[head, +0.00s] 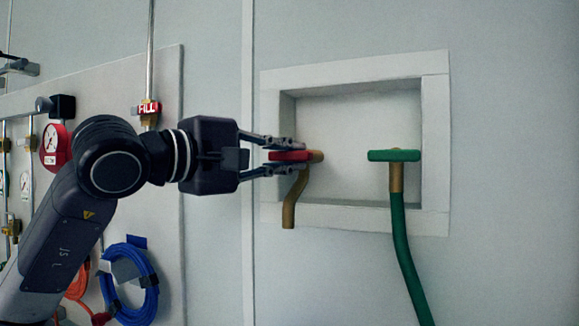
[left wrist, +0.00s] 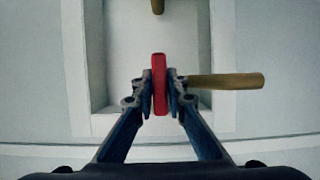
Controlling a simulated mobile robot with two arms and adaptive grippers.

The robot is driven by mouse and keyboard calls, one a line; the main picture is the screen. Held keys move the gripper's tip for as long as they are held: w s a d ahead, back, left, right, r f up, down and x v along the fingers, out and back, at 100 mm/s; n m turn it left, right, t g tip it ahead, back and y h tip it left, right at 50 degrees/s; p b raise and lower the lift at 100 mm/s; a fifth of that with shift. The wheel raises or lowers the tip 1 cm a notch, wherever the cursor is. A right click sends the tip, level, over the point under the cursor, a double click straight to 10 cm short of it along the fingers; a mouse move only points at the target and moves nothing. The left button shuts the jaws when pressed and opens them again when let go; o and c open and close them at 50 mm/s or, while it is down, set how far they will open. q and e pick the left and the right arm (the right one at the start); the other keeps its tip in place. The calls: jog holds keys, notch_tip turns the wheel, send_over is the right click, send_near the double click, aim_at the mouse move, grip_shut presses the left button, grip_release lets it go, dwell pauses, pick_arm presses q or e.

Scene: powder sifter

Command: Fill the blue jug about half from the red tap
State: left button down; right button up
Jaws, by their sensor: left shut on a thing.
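The red tap has a flat red handle (head: 288,156) and a brass spout (head: 292,203) that bends down at the left of a wall recess. My left gripper (head: 285,156) reaches in from the left and is shut on the red handle. In the left wrist view, the red handle (left wrist: 159,84) stands between the two fingertips (left wrist: 160,92), and the brass spout (left wrist: 228,81) points right. Nothing shows below the spout opening in the head view. The blue jug is not in view. My right gripper is not in view.
A green-handled tap (head: 394,155) with a green hose (head: 408,262) hangs at the recess's right. The recess has a white frame (head: 435,130).

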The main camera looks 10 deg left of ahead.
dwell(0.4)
pick_arm(q)
jog(key=c, duration=2)
grip_release()
jog(key=shift+o, duration=0.3)
jog(key=shift+a, duration=0.1)
jog(key=shift+s, duration=0.1)
jog(key=v, duration=1.2)
jog(key=shift+f, duration=0.1)
